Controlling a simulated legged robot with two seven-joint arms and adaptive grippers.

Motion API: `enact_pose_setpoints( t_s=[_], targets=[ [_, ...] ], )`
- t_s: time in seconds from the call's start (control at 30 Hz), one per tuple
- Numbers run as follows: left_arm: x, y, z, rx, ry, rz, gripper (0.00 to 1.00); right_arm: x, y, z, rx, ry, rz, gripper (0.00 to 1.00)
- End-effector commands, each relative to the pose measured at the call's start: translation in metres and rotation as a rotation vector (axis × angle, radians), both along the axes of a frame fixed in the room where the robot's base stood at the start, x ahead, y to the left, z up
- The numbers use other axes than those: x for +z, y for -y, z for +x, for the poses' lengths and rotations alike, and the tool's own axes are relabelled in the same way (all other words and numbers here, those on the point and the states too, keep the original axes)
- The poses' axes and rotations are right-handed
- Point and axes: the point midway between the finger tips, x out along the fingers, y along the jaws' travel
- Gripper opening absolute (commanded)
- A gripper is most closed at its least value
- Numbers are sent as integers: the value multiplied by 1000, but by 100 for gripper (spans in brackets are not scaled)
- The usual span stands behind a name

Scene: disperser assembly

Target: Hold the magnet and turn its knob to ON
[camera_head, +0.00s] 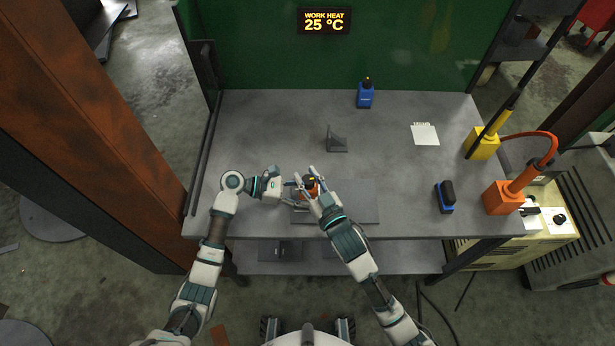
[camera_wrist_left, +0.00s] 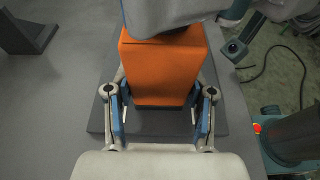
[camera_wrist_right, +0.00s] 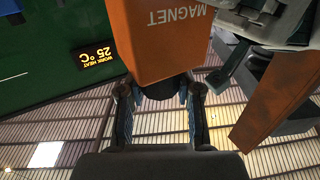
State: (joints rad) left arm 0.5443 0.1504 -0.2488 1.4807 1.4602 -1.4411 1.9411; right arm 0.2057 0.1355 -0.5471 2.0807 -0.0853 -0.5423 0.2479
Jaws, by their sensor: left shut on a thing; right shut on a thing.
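The orange magnet (camera_head: 312,190) is over the grey plate at the front middle of the bench, mostly hidden by my grippers in the head view. My left gripper (camera_head: 295,187) comes from the left and is shut on its orange body (camera_wrist_left: 163,75), with a finger on each side. My right gripper (camera_head: 314,184) is shut at the magnet's dark knob (camera_wrist_right: 160,90), which shows between its fingers in the right wrist view. The MAGNET lettering (camera_wrist_right: 177,17) appears upside down there. The knob's ON or OFF marking cannot be read.
A grey plate (camera_head: 358,212) lies under the grippers. A grey angled bracket (camera_head: 337,142) stands behind. A blue bottle-like item (camera_head: 366,96), a dark blue-based block (camera_head: 445,198), and yellow (camera_head: 483,147) and orange (camera_head: 502,199) posts stand farther off. The bench's left side is clear.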

Motion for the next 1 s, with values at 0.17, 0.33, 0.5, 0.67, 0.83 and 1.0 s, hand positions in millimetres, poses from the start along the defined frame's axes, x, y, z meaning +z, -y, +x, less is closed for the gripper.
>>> enact_pose_setpoints(
  t_s=[0.17,0.33,0.5,0.67,0.83,1.0],
  targets=[
    [0,0,0,0,-2,0,0,1,-2,-1,-120,-2,10,0],
    [0,0,0,0,-2,0,0,1,-1,-1,-182,-2,5,0],
    [0,0,0,0,-2,0,0,1,0,0,-193,-1,0,0],
    [0,0,0,0,-2,0,0,1,0,0,-191,-1,0,0],
    [0,0,0,0,-2,0,0,1,0,0,-191,-1,0,61],
    [-1,0,0,-1,-3,0,0,0,0,0,-192,-1,-1,61]
  ],
)
